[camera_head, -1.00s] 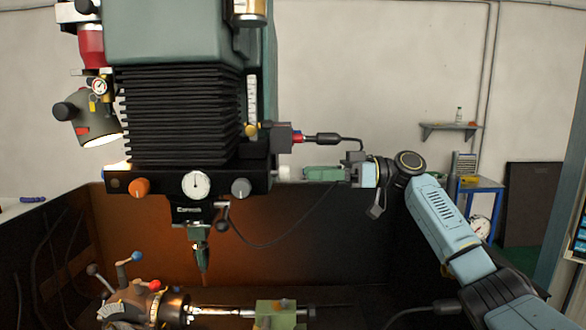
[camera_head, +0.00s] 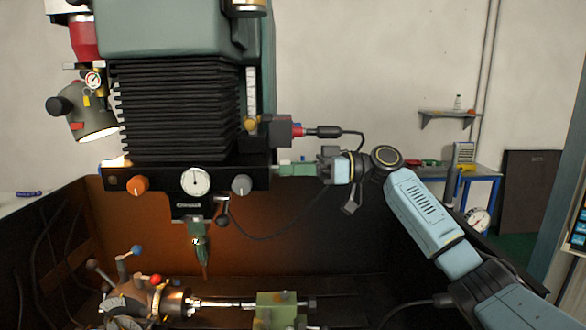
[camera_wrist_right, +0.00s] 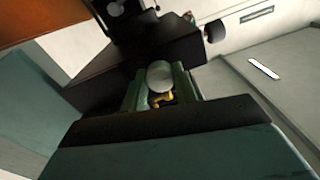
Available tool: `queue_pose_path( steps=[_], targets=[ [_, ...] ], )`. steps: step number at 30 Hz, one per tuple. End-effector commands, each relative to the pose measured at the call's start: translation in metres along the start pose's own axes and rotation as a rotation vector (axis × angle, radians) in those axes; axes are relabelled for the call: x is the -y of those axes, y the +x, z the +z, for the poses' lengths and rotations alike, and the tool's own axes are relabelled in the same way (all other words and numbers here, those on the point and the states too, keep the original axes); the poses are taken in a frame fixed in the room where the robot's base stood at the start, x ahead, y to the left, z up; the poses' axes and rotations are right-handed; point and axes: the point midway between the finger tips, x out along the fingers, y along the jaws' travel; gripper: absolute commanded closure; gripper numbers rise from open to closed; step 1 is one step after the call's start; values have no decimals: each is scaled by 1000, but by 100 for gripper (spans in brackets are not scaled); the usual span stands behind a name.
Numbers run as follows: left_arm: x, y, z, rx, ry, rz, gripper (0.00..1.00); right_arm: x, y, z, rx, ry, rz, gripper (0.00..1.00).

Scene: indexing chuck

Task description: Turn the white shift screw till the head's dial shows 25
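The white shift screw (camera_wrist_right: 160,75) shows in the right wrist view as a round pale knob between the two green fingers of my right gripper (camera_wrist_right: 160,88). In the head view my right gripper (camera_head: 292,169) reaches in from the right, level, at the right end of the black head bar (camera_head: 219,180), and hides the screw. The fingers stand on either side of the screw and look open; firm contact is not visible. The white round dial (camera_head: 195,182) is on the bar's front; its marks are too small to read. My left gripper is not in view.
An orange knob (camera_head: 136,186) and a grey knob (camera_head: 241,185) flank the dial. A connector with a cable (camera_head: 323,132) sits just above my right gripper. A green tool holder (camera_head: 198,235) hangs below the bar. A blue table (camera_head: 482,178) stands behind on the right.

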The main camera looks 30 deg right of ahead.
Motion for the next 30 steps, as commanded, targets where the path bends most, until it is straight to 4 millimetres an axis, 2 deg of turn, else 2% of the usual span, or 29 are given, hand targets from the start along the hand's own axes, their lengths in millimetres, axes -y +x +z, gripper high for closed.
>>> queue_pose_path(
  steps=[2, 14, 30],
  targets=[
    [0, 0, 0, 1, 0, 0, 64, 0, 0, 0, 0, 0, 0, 94],
    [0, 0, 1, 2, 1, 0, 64, 0, 0, 0, -3, 82, -1, 94],
    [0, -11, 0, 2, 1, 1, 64, 1, 0, -1, -18, 545, -4, 94]
  ],
)
